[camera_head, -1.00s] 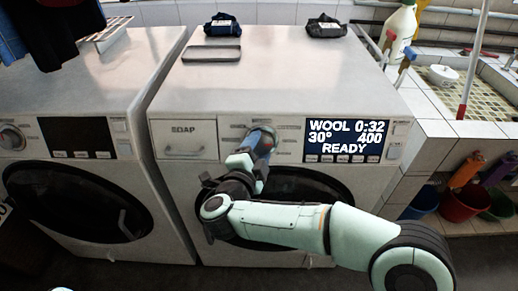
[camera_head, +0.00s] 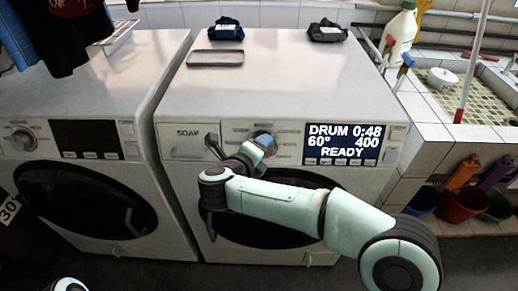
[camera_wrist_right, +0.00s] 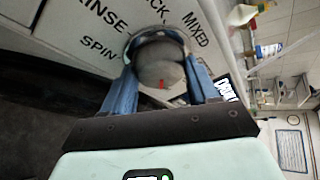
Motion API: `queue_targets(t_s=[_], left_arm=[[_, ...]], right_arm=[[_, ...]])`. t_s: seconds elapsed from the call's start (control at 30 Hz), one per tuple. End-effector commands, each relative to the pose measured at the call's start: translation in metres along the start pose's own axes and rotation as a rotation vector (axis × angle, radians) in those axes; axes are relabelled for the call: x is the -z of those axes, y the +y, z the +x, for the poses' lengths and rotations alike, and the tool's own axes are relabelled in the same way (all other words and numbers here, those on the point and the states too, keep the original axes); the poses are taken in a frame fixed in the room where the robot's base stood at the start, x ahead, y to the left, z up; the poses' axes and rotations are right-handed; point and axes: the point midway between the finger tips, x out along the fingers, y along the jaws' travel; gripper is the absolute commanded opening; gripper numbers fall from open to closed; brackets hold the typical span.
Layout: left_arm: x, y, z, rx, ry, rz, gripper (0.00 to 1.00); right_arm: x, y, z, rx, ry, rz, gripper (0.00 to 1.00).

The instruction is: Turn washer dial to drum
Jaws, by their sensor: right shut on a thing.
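The right washer (camera_head: 275,75) has a round dial (camera_head: 266,139) left of its display (camera_head: 343,143). The display reads DRUM 0:48, 60°, 400, READY. My right gripper (camera_head: 257,148) is at the dial. In the right wrist view the grey dial (camera_wrist_right: 160,66) sits between the two blue fingers of the gripper (camera_wrist_right: 161,82), which is shut on it. A small red mark shows on the dial face. Printed labels RINSE, SPIN and MIXED surround it. My left gripper is out of view.
The soap drawer (camera_head: 190,141) is left of the dial, and the dark round door lies below, partly behind my right arm. A second washer (camera_head: 75,120) stands at the left. A tiled sink (camera_head: 470,95) and coloured buckets (camera_head: 462,203) are at the right.

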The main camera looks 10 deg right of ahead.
Motion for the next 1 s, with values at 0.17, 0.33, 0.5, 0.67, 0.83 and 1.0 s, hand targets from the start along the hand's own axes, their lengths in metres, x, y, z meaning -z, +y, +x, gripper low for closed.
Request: queue_targets(t_s=[0.17,0.33,0.5,0.67,0.83,1.0], left_arm=[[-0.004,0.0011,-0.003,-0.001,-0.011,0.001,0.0],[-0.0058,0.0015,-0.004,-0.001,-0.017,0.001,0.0],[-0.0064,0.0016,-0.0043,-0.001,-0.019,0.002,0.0],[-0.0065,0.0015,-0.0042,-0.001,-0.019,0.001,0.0],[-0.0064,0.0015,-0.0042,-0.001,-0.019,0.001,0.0],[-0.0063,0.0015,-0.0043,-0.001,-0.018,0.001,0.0]], right_arm=[[-0.0007,-0.0019,-0.0001,-0.024,0.003,0.071,0.29],[-0.0004,-0.002,0.0001,-0.037,0.006,0.105,0.29],[-0.0004,-0.0018,0.0002,-0.041,0.007,0.117,0.29],[-0.0003,-0.0018,0.0003,-0.042,0.008,0.118,0.29],[-0.0003,-0.0019,0.0003,-0.041,0.008,0.118,0.66],[-0.0002,-0.0018,0.0003,-0.041,0.008,0.116,0.84]])
